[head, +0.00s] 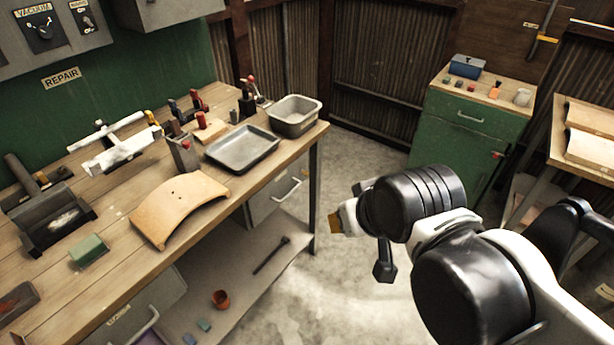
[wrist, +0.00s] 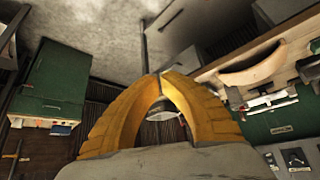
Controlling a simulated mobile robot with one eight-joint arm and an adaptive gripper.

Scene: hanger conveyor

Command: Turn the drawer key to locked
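I cannot clearly make out a drawer key in either view. A grey drawer (head: 275,200) with a bar handle hangs under the right end of the workbench. A second grey drawer (head: 140,305) with a label is under the bench's near part. A green cabinet (head: 460,145) at the back right has a drawer with a handle, and a small red part (head: 497,155) on its front. My gripper (head: 336,224) is in the air right of the bench, apart from all of these. In the wrist view its yellow fingers (wrist: 159,75) meet at the tips with nothing between them.
The workbench (head: 110,215) carries a grey tray (head: 243,148), a metal bin (head: 295,114), a curved tan piece (head: 180,205) and several tools. A lower shelf (head: 250,285) holds small items. Another table (head: 560,150) stands at the right. The floor (head: 370,150) between is clear.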

